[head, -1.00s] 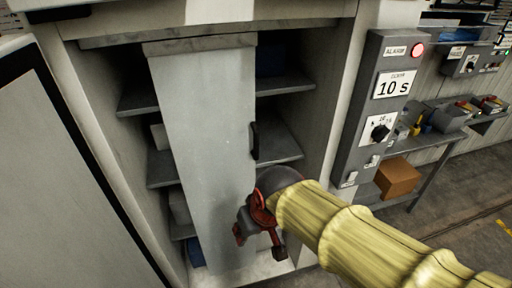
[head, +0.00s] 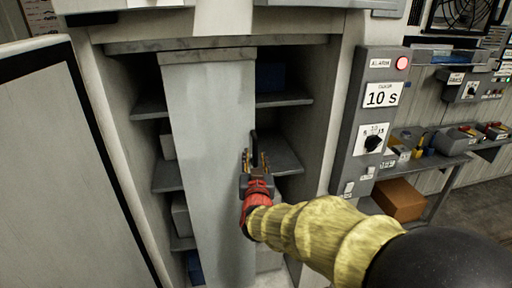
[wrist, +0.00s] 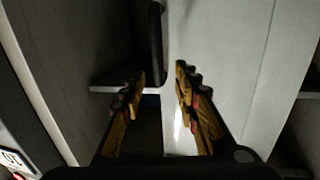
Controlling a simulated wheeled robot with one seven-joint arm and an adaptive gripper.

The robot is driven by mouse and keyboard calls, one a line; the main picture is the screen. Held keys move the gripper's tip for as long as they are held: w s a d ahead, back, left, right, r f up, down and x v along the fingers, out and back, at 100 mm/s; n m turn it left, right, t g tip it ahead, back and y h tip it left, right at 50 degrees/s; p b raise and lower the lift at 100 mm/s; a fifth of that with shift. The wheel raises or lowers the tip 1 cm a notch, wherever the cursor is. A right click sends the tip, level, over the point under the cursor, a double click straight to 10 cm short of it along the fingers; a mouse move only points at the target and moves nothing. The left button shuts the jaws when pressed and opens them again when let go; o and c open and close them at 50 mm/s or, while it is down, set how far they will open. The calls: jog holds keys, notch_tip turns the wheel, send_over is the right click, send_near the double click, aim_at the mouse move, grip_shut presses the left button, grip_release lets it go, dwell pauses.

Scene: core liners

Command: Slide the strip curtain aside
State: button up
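The strip curtain (head: 208,150) is a pale grey panel hanging over the middle of an open shelved cabinet. A black upright handle (head: 254,141) is at its right edge. My gripper (head: 255,161) is just below and around the handle's lower part, fingers pointing up. In the wrist view the curtain (wrist: 222,55) is on the right and the handle (wrist: 156,42) lies ahead, in line with the gap between the spread fingers of my gripper (wrist: 160,72). The fingers are open; I cannot tell whether they touch the handle.
Cabinet shelves (head: 284,99) show on both sides of the curtain, with a blue box (head: 270,76) at upper right. A grey control panel (head: 360,130) with a lit red alarm lamp (head: 402,63) stands right of the cabinet. A white door panel (head: 60,170) is at left.

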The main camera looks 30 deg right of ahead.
aim_at(255, 145)
jog(key=x, duration=0.2)
jog(key=b+x, duration=0.1)
jog(key=x, duration=0.1)
jog(key=r+x, duration=0.1)
jog(key=x, duration=0.1)
jog(key=shift+w+d+f+b, duration=0.1)
jog(key=shift+w+d+b, duration=0.2)
jog(key=shift+d+b, duration=0.1)
jog(key=shift+w+d, duration=0.15)
jog(key=shift+w, duration=0.4)
jog(key=shift+c, duration=1.1)
grip_shut()
